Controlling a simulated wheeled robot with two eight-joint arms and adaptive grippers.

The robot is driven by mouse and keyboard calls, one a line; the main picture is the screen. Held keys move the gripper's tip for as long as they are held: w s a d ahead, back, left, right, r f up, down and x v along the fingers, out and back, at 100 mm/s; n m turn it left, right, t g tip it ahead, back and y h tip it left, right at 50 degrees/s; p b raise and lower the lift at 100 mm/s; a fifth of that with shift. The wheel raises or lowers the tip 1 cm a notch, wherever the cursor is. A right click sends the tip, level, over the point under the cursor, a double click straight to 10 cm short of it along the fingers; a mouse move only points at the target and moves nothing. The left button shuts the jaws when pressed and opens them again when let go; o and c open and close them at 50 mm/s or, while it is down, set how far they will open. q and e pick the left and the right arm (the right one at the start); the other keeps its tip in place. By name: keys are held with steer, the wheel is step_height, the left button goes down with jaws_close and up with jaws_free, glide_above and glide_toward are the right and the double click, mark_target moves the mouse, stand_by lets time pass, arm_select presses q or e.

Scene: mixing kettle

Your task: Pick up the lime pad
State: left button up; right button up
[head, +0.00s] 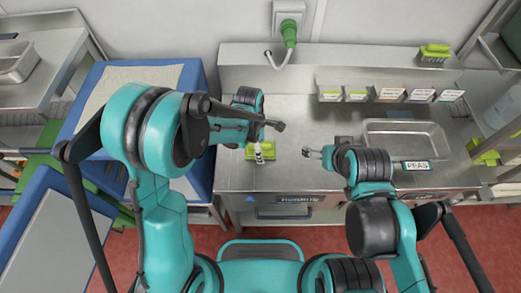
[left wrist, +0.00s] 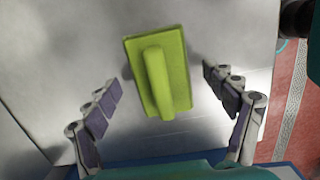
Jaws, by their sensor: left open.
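The lime pad (head: 268,154) lies on the steel counter near its front left, partly hidden by my left gripper (head: 259,153). In the left wrist view the lime pad (left wrist: 178,75) is a flat rectangle with a raised handle on top, slightly tilted in the picture. My left gripper (left wrist: 161,90) is open, with its fingers on either side of the pad and visible gaps to both. Nothing is held in it. My right gripper (head: 314,153) is over the counter to the right of the pad; its opening is too small to judge.
Another lime pad-like thing (head: 434,52) sits on the back shelf at right. Several small labelled bins (head: 390,94) line the counter's back. A steel pan (head: 408,136) is set at right, and a blue-sided stand (head: 192,80) is at left. The counter between my grippers is clear.

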arm_select(q)
steer(key=c, duration=1.5)
steer(key=shift+o, duration=0.2)
steer(key=shift+r+p, duration=0.3)
steer(key=shift+r, duration=0.35)
step_height(320, 180, up, 3)
steer(key=shift+r+p, duration=0.1)
steer(key=shift+p, duration=0.4)
steer(key=s+d+r+p, duration=0.2)
steer(key=s+d+r, duration=0.4)
steer(key=d, duration=0.4)
steer(key=shift+r, duration=0.2)
